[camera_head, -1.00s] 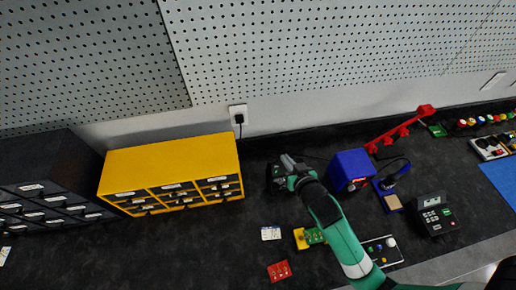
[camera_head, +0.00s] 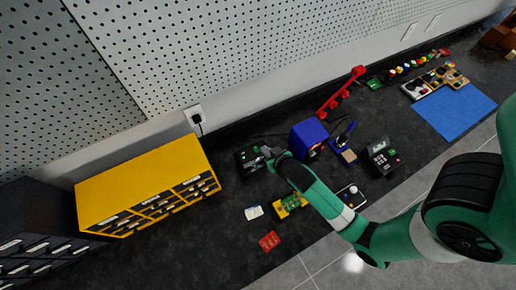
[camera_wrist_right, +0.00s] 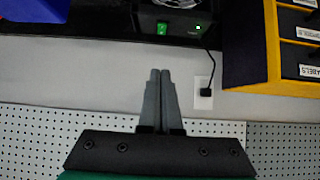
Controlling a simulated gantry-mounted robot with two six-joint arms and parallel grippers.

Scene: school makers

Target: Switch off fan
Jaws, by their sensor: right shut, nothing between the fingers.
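The fan (camera_head: 250,158) is a small black unit on the dark worktop, right of the yellow drawer cabinet, with a green light showing. In the right wrist view the fan's black housing (camera_wrist_right: 180,34) is at the top, with part of its round grille cut off by the frame edge. A lit green switch (camera_wrist_right: 162,28) and a small green light (camera_wrist_right: 197,27) are on its face. My right gripper (camera_head: 267,151) is at the fan's right side in the head view. In the wrist view its shut, empty fingers (camera_wrist_right: 160,72) point toward the switch, with a gap in the picture.
The yellow drawer cabinet (camera_head: 145,183) stands left of the fan. A blue box (camera_head: 309,139) stands to the right, close to my arm. A cable runs to a wall outlet (camera_head: 195,117). A yellow-green board (camera_head: 290,204) and red card (camera_head: 269,241) lie in front.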

